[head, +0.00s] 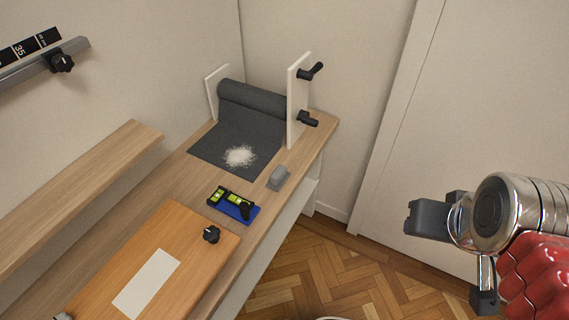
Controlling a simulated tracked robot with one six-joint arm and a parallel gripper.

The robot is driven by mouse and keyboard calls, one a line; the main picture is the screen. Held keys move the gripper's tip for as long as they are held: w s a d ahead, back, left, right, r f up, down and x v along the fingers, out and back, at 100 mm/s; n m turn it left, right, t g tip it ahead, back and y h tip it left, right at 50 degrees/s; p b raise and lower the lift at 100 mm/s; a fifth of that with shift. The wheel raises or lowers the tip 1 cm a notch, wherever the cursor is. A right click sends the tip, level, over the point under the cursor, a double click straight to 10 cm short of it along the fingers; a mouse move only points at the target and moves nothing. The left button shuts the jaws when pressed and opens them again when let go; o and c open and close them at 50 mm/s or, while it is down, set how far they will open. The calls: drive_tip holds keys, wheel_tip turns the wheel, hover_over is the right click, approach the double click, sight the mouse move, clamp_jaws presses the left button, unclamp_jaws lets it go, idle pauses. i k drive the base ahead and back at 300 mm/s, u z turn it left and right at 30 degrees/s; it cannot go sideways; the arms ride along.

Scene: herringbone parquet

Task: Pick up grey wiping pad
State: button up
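The grey wiping pad (278,178) lies on the wooden bench top near its right edge, between the dark mat and a blue item. It looks like a small grey block with a raised, rounded upper part. My gripper (446,258) is at the right of the head view, well apart from the pad and to the right of the bench. Two dark grey fingers show, one at upper left and one lower down, with a wide gap between them. Nothing shows between them.
A dark mat (211,147) unrolls from a roll between white side plates, with white powder (240,156) on it. A blue tray (247,219) with black and yellow-green parts sits near the pad. An orange-brown board (205,262) with a black knob (211,234) lies nearer. Open parquet (345,275) is right of the bench.

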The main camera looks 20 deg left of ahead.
sight(279, 177)
drive_tip(key=i, duration=1.2)
drive_tip(key=u, duration=4.15)
